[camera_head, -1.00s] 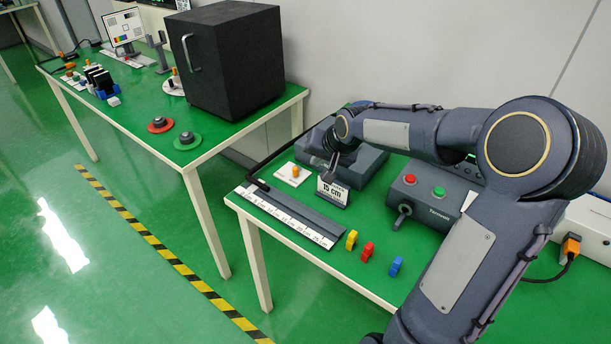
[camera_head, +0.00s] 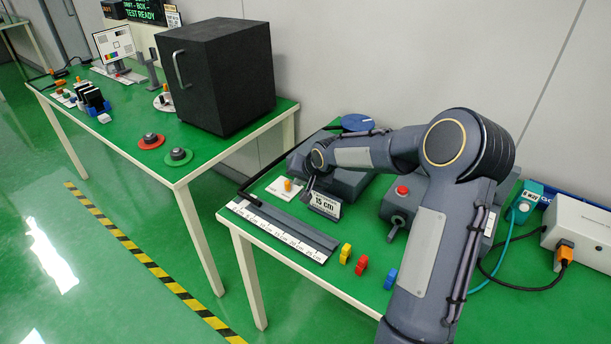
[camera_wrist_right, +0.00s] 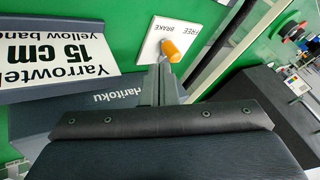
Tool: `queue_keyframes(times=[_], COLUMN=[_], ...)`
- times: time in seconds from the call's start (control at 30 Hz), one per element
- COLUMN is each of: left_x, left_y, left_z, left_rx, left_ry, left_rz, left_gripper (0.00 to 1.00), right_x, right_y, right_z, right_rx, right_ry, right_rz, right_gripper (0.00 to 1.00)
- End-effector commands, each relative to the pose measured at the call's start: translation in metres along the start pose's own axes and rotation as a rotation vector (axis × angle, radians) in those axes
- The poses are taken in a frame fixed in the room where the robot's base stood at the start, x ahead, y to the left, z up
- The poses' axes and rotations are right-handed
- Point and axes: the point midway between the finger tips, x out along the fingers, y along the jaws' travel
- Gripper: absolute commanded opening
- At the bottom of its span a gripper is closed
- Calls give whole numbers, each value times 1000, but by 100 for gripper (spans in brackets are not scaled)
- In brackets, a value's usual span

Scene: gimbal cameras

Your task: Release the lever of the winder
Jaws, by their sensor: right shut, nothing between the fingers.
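A white plate (camera_head: 279,191) marked FREE and BRAKE lies on the near green table and carries a short orange lever (camera_head: 287,184). In the right wrist view the orange lever (camera_wrist_right: 175,48) sits close beside the BRAKE word; its exact setting is hard to tell. A grey housing (camera_head: 349,184), probably the winder, stands behind my right arm, which partly hides it. My right gripper (camera_head: 308,194) is shut and empty, just right of the plate. In the right wrist view its fingers (camera_wrist_right: 162,72) point at the lever, seemingly just short of it. My left gripper is out of view.
A "15 cm" sign (camera_head: 324,204) stands close right of my gripper. A ruler rail (camera_head: 284,228) runs along the table's front, with yellow, red and blue pieces (camera_head: 361,265) nearby. A control box with a red button (camera_head: 402,190) is farther right, partly behind my arm.

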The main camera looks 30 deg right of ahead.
Motion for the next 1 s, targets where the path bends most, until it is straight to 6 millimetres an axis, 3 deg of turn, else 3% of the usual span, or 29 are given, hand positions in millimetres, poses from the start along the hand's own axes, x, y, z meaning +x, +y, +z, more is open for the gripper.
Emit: queue_keyframes(times=[0.1, 0.27, 0.67, 1.0], left_x=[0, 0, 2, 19], left_y=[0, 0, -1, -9], left_z=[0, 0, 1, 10], left_rx=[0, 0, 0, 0], left_ry=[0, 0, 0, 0], left_rz=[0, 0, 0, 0], left_gripper=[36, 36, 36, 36], right_x=[15, 24, 25, 26], right_y=[0, 0, 0, -3], right_z=[0, 0, 1, 3], right_rx=[-1, -2, 1, 46], right_ry=[-2, 0, 2, 27], right_rz=[0, 0, 1, 26], right_gripper=[0, 0, 0, 0])
